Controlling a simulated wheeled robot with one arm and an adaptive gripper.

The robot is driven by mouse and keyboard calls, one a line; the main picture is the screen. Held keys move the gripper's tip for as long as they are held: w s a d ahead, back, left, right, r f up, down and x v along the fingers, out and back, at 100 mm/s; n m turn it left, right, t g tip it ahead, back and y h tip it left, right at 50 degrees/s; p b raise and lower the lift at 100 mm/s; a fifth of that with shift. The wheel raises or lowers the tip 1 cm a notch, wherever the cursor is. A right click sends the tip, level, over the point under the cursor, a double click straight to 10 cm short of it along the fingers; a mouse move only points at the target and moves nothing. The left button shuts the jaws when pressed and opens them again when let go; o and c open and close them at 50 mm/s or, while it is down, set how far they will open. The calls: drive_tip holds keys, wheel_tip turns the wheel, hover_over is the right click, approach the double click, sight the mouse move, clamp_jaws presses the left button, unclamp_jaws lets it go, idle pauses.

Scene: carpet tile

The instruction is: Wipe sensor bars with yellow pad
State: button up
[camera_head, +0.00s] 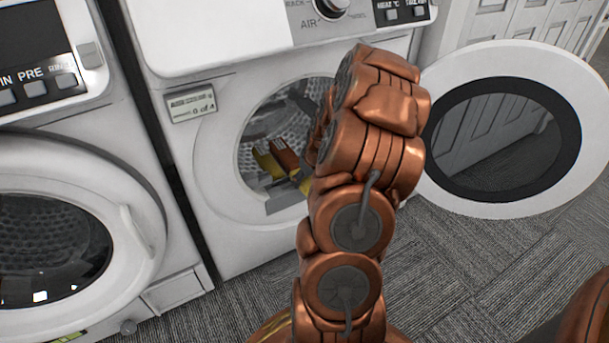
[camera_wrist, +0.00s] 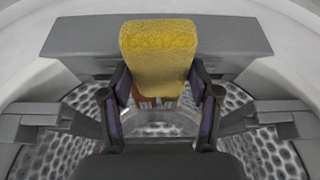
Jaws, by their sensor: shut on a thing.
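My gripper (camera_wrist: 160,88) is inside the open dryer drum, shut on the yellow pad (camera_wrist: 158,48). In the wrist view the pad stands out past the fingertips, in front of a wide grey bar (camera_wrist: 235,40). I cannot tell whether the pad touches it. Other grey bars stand at the left (camera_wrist: 42,115) and right (camera_wrist: 265,115); the gripper lies between them. In the head view my arm hides the gripper and much of the opening. A grey bar (camera_head: 285,201) shows at the opening's lower edge, below yellow and red-brown shapes that I cannot identify for sure.
The dryer (camera_head: 225,235) has its round door (camera_head: 590,120) swung open to the right. A second machine (camera_head: 165,265) with a closed door stands close at the left. White cabinets (camera_head: 530,25) are behind.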

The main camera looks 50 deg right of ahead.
drive_tip(key=shift+w, duration=0.15)
drive_tip(key=shift+w+d+p, duration=0.35)
drive_tip(key=shift+w, duration=0.55)
drive_tip(key=shift+w+d+p, duration=0.3)
drive_tip(key=shift+w, duration=0.6)
drive_tip(key=shift+r, duration=0.1)
drive_tip(key=shift+r+p, duration=1.05)
drive_tip(key=shift+r, duration=1.9)
drive_tip(key=shift+r+p, duration=0.6)
drive_tip(key=shift+r, duration=0.95)
